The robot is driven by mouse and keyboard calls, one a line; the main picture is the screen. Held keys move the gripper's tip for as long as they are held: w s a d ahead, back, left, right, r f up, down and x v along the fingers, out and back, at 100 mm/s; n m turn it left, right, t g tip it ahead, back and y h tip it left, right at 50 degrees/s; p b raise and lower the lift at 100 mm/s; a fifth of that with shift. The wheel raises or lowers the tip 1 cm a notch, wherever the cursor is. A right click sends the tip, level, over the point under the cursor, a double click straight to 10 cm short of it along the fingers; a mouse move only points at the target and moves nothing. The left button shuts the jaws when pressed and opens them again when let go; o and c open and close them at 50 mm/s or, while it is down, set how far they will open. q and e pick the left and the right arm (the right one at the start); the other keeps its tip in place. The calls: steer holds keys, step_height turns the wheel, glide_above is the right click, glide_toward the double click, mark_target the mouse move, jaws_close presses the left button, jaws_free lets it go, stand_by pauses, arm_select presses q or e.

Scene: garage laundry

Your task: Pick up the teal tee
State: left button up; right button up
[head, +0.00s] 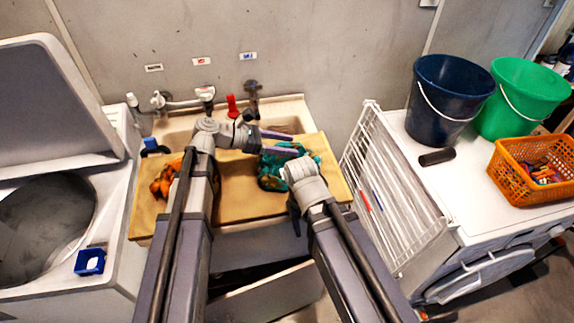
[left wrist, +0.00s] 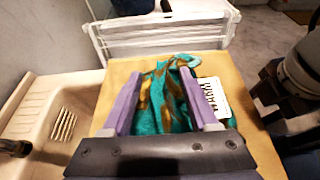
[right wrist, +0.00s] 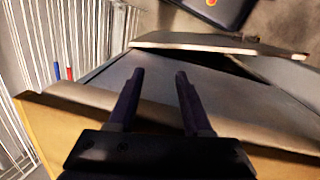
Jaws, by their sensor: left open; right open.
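The teal tee (head: 270,172), crumpled and patched with brown, lies on the right part of the wooden board (head: 235,200) over the sink. It also shows in the left wrist view (left wrist: 170,118). My left gripper (head: 284,144) is open at the tee, with one finger to each side of it in the left wrist view; I cannot tell whether they touch it. My right gripper (right wrist: 158,82) is open and empty near the board's front edge, and its own arm hides most of it in the head view.
An orange cloth (head: 164,180) lies at the board's left end. A white card (left wrist: 214,98) lies beside the tee. A white drying rack (head: 395,200) stands right of the board. Buckets (head: 447,100) and an orange basket (head: 535,170) stand on the right-hand machine. An open washer is left.

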arm_select(q)
jaws_close()
stand_by(1.3)
